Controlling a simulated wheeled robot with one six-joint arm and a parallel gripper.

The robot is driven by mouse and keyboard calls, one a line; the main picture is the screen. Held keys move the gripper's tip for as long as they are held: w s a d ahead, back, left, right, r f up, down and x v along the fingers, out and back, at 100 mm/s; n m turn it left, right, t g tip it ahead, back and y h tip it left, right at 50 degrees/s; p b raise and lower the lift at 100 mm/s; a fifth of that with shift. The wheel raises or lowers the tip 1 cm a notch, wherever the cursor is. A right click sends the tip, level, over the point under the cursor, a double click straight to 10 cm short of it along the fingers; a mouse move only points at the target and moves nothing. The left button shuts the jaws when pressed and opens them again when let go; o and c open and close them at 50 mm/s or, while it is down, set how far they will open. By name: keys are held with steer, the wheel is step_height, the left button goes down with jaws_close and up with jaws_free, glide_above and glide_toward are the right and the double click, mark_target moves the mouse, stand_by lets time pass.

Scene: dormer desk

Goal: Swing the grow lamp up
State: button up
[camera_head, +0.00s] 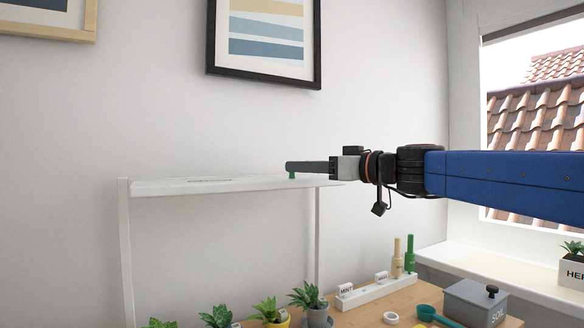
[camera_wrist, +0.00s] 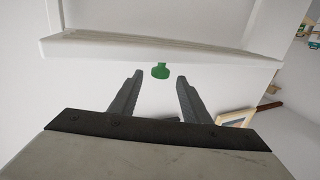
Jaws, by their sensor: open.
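The grow lamp (camera_head: 235,185) is a long white panel, about level, held on white posts above the plants. In the wrist view its white edge (camera_wrist: 110,47) crosses the upper part of the picture. A green knob (camera_head: 291,175) sits at its right part; in the wrist view the knob (camera_wrist: 160,72) shows just beyond the fingertips, centred between them. My gripper (camera_head: 290,167) reaches in from the right at the lamp's height. In the wrist view my gripper (camera_wrist: 160,78) is open and empty, its two dark fingers apart. I cannot tell whether a finger touches the lamp.
Potted plants (camera_head: 305,298) stand in a row below the lamp. A white labelled rack (camera_head: 370,290) with bottles, a green scoop (camera_head: 428,313) and a grey soil box (camera_head: 474,302) are on the desk at right. A framed picture (camera_head: 265,45) hangs above; the wall around the lamp is clear.

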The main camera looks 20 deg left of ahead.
steer(key=shift+x, duration=2.2)
jaws_close()
